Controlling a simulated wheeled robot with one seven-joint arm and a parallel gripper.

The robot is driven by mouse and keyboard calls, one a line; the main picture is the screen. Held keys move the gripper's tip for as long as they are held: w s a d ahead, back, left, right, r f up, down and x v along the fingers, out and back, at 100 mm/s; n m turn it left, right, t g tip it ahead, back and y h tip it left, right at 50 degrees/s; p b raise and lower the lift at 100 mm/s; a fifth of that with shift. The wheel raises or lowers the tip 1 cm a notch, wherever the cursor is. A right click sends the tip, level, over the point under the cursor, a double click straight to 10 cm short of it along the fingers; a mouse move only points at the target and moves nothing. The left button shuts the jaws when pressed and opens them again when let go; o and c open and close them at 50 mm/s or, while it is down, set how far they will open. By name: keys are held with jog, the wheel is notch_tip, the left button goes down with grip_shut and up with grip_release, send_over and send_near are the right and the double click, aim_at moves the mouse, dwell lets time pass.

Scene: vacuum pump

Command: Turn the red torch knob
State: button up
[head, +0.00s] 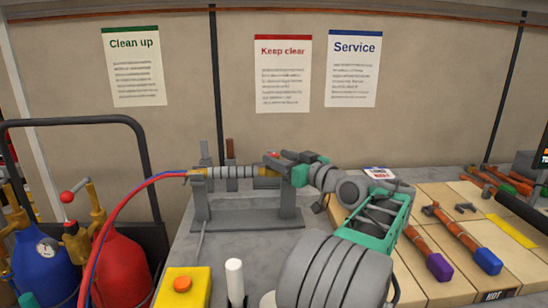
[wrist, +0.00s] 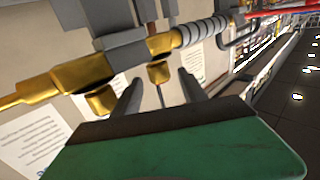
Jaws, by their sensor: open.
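The torch (head: 233,171) lies level across a grey stand (head: 247,217) in the head view, with a grey ribbed handle and brass ends. A small red spot (head: 272,153), perhaps the red knob, shows at its right part beside my gripper (head: 282,158). In the wrist view the torch (wrist: 190,35) runs slantwise across the top. A short brass stem (wrist: 158,72) hangs below its body, in line with the gap between the fingers of my gripper (wrist: 160,87). The fingers are apart, and nothing is seen held. I cannot make out the red knob in the wrist view.
Red and blue hoses (head: 122,204) run from the torch's left end to the gas bottles. A red bottle (head: 118,265) and a blue bottle (head: 42,268) stand at left. A yellow button box (head: 185,292) is in front. Tools lie on the wooden bench (head: 440,275) at right.

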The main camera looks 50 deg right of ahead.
aim_at(278, 158)
jog(key=s, duration=0.1)
jog(key=s+b, duration=0.1)
jog(key=s, duration=0.1)
jog(key=s+a+b, duration=0.1)
jog(key=shift+s+f, duration=0.2)
jog(key=shift+s, duration=0.15)
jog(key=shift+s+r, duration=0.2)
